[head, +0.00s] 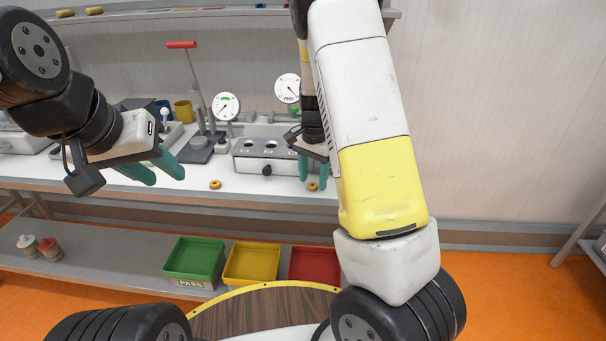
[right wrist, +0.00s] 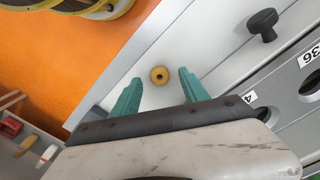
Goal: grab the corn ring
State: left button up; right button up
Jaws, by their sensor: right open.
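A small corn-yellow ring (head: 312,186) lies flat on the white bench top near its front edge. My right gripper (head: 313,176) is open and empty just over it. In the right wrist view the ring (right wrist: 159,75) shows whole, centred between the two teal fingertips (right wrist: 160,79) and touching neither. A second, similar ring (head: 215,184) lies further left on the bench. I cannot tell the two rings' colours apart for sure. My left gripper (head: 167,178) is open and empty at the left, its fingers over the front of the bench.
A grey box with holes (head: 266,155) and a black knob (right wrist: 263,20) stands close behind the right gripper. Dial gauges (head: 226,106) and a red-handled press (head: 182,45) stand further back. Green (head: 194,258), yellow (head: 250,262) and red (head: 315,264) trays sit on the lower shelf.

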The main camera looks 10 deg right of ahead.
jog(key=shift+f, duration=0.55)
jog(key=c, duration=1)
jog(key=shift+r, duration=0.15)
